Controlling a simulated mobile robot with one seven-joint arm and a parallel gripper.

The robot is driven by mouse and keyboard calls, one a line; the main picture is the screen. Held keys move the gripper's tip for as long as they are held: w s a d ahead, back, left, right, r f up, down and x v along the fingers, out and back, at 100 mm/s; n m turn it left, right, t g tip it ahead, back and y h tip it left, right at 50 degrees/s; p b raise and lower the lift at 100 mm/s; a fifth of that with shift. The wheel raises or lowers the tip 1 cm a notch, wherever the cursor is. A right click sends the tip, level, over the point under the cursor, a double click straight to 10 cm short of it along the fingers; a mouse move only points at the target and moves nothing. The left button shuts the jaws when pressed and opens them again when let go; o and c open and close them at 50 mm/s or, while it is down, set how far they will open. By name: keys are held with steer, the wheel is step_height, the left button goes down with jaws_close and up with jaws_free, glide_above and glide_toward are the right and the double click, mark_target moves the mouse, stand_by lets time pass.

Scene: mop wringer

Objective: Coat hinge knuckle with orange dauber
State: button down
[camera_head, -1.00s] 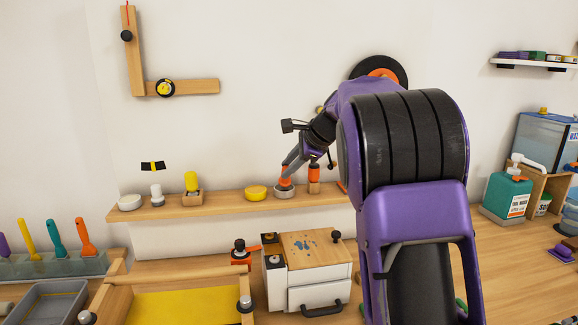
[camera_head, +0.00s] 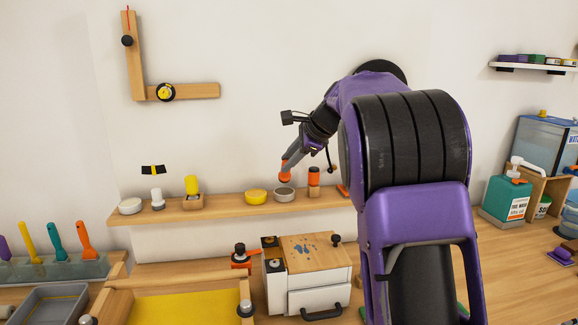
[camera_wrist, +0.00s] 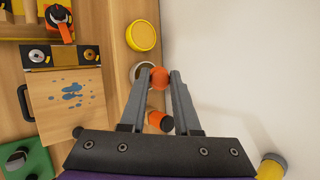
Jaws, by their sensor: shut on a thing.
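My gripper (camera_wrist: 159,72) is shut on the orange dauber, whose orange end (camera_wrist: 159,78) shows between the fingertips in the wrist view. In the head view the orange dauber (camera_head: 285,177) sits at the tips of my gripper (camera_head: 287,164), just over a round grey dish (camera_head: 284,196) on the wall ledge. I cannot tell whether it touches the dish. A white box (camera_head: 318,289) with a blue-stained wooden lid (camera_head: 316,247) stands below the ledge. Black fittings with round metal centres (camera_wrist: 88,54) line one side of its lid; I cannot tell which part is the hinge knuckle.
On the ledge (camera_head: 230,207), a yellow tin (camera_head: 256,196) stands left of the dish. An orange-topped item (camera_head: 314,177) stands close on its right. A black-and-orange clamp-like part (camera_head: 240,257) is beside the box. The air above the box lid looks clear.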

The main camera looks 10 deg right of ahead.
steer(key=shift+r, duration=2.1)
steer(key=shift+s+d, duration=0.1)
